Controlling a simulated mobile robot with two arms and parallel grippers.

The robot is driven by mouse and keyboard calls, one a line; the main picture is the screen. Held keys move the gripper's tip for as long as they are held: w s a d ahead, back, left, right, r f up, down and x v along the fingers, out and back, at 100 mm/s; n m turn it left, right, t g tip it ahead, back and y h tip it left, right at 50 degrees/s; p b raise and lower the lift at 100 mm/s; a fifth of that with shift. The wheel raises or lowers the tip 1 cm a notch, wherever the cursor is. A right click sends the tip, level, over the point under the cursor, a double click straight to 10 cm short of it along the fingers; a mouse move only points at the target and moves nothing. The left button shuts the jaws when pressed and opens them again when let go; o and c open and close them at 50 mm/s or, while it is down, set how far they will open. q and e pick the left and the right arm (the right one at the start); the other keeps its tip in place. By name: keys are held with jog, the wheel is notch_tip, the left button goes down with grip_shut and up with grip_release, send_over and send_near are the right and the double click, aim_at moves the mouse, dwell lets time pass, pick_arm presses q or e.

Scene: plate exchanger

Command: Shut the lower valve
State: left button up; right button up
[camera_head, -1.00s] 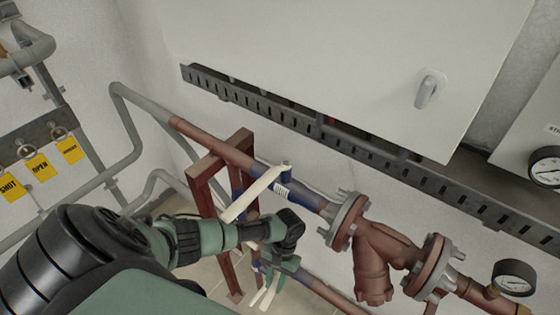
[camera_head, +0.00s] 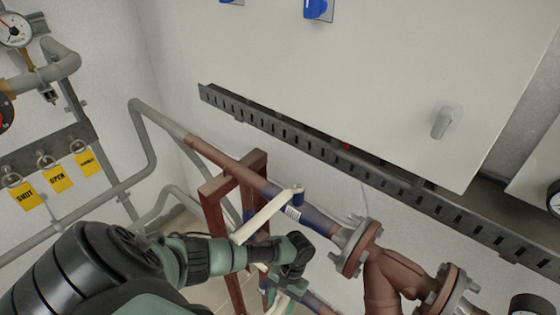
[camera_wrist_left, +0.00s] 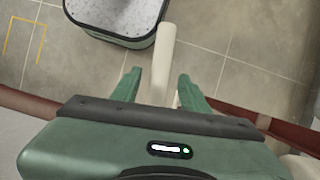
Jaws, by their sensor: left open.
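The lower valve's white lever (camera_wrist_left: 162,62) stands between the two green fingers of my left gripper (camera_wrist_left: 158,86) in the left wrist view. The jaws are open, and whether either finger touches the lever I cannot tell. In the head view my left gripper (camera_head: 284,291) is at the lower pipe, low in the picture, and its wrist hides most of the lower valve. A bit of the white lower lever (camera_head: 279,305) shows at the bottom edge. My right gripper is not in view.
A red-brown frame (camera_head: 213,215) stands just behind my left wrist. A flanged strainer (camera_head: 385,280) is to the right. SHUT and OPEN yellow tags (camera_head: 55,178) hang at left. A slotted rail (camera_head: 330,150) runs below a white cabinet (camera_head: 380,80).

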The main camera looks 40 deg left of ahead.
pick_arm(q)
jog(key=shift+w+r, duration=0.15)
jog(key=shift+r, duration=0.15)
jog(key=w+b, duration=0.2)
jog(key=w, duration=0.1)
jog(key=w+a+b, duration=0.1)
jog(key=w+b, duration=0.2)
jog(key=w, duration=0.1)
jog(key=w+b, duration=0.2)
jog(key=w, duration=0.2)
jog(key=shift+a, duration=0.35)
jog(key=shift+w+a+r+b, duration=0.15)
jog(key=shift+w+r+b, duration=0.15)
jog(key=shift+w, duration=0.2)
